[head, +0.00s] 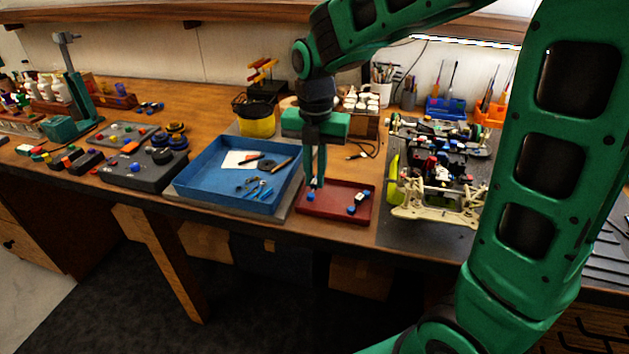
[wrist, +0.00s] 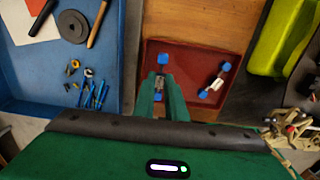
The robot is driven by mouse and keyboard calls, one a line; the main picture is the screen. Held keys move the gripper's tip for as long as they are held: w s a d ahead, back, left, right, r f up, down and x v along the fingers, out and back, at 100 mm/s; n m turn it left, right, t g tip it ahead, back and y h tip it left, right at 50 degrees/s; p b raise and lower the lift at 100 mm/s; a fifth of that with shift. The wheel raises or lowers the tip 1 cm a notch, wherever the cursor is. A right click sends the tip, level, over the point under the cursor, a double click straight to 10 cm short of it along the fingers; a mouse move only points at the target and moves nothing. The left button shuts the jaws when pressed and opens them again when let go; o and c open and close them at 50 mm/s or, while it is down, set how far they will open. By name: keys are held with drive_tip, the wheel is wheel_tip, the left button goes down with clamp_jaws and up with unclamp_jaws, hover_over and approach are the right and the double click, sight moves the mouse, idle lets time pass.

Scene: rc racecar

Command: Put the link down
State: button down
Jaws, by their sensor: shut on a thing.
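A link with blue ends (wrist: 162,60) is between the fingers of my gripper (wrist: 161,84), seen in the wrist view. My gripper (head: 316,182) points down over the left part of the red tray (head: 340,218) and is shut on this link. A blue end of the link (head: 311,196) shows just below the fingertips; the fingers hide its middle. I cannot tell whether it touches the tray floor. A second link with blue ends and a pale middle (head: 357,203) lies in the right part of the tray; it also shows in the wrist view (wrist: 214,84).
A blue tray (head: 215,200) with paper, pens and small tools is left of the red tray. The racecar chassis (head: 440,170) stands on a dark mat to the right. A yellow-green part (head: 393,180) is beside it. Bare wood lies behind the red tray.

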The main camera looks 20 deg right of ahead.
sight(315, 181)
drive_tip(key=shift+f, duration=1.05)
drive_tip(key=c, duration=2.1)
unclamp_jaws()
drive_tip(key=shift+f, duration=0.15)
wheel_tip(315, 181, up, 12)
drive_tip(key=shift+r, duration=0.15)
